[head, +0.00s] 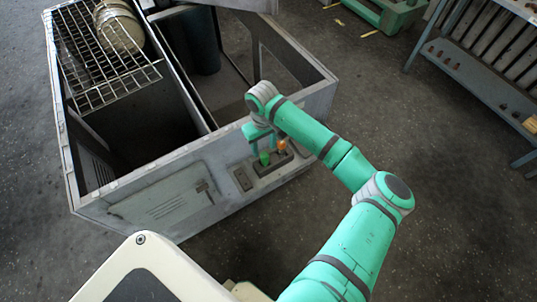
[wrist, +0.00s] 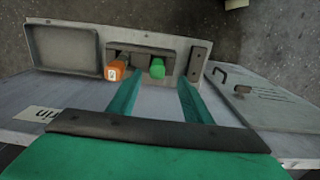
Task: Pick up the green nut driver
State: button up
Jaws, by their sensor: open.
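The green nut driver (wrist: 157,68) sits in a dark holder (wrist: 140,52) on the grey housing's outer wall, with its green handle showing. In the head view its green handle (head: 265,158) shows just below my gripper. An orange-handled tool (wrist: 117,70) sits beside it in the same holder, to its left in the wrist view. My gripper (wrist: 160,88) is open and empty. Its two teal fingers reach toward the holder, with the green handle lying between their directions, a little beyond the tips. The driver's shaft is hidden.
The grey open-topped blower housing (head: 165,200) carries a wire rack (head: 105,60) and a dark cylinder (head: 195,40) inside. A shallow tray (wrist: 65,50) is beside the holder. A blue-grey rack (head: 480,70) stands at the right. The floor between is clear.

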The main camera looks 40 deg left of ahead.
aim_at(265, 154)
jog(key=shift+w+a+f, duration=0.1)
jog(key=shift+w+f, duration=0.05)
jog(key=shift+f, duration=2.2)
jog(key=shift+w+f, duration=0.15)
jog(key=shift+f, duration=2.15)
grip_shut()
jog(key=shift+r, duration=0.15)
notch_tip(265, 154, up, 10)
jog(key=shift+f, duration=0.1)
